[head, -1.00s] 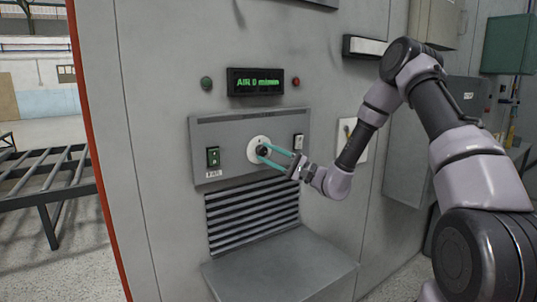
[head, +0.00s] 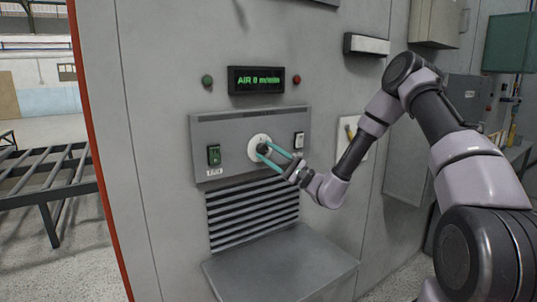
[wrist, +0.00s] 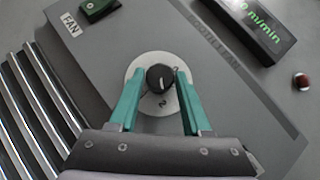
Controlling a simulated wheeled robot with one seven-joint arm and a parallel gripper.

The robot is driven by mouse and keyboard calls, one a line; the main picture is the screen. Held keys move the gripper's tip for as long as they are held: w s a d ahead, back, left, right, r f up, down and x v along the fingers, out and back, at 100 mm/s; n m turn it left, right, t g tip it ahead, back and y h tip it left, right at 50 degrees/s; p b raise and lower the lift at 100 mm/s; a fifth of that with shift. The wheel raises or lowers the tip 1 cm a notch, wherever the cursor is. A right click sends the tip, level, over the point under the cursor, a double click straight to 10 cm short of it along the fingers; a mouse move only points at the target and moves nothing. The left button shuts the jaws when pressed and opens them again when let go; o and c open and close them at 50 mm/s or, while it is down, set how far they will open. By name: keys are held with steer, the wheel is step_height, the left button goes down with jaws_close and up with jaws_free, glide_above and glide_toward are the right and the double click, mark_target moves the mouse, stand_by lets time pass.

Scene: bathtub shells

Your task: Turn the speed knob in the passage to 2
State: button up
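The speed knob (wrist: 160,77) is a small black knob with a light pointer line, on a round white dial (wrist: 161,109) with a numeral that looks like 2 below the knob in the wrist view. The knob also shows in the head view (head: 262,149), on the grey panel. My gripper (wrist: 160,75) has two teal fingers, one on each side of the knob, with a narrow gap seeming to remain on both sides. It also shows in the head view (head: 268,153). The green display (head: 256,80) above reads AIR 0 m/min. The other dial marks are not readable.
A green FAN switch (head: 214,155) sits left of the dial and a white-framed switch (head: 298,141) right of it. A louvred vent (head: 252,214) and a grey ledge (head: 280,262) lie below. Green and red lamps (head: 296,80) flank the display.

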steer(key=shift+o, duration=1.2)
steer(key=v, duration=1.1)
steer(key=shift+r, duration=0.1)
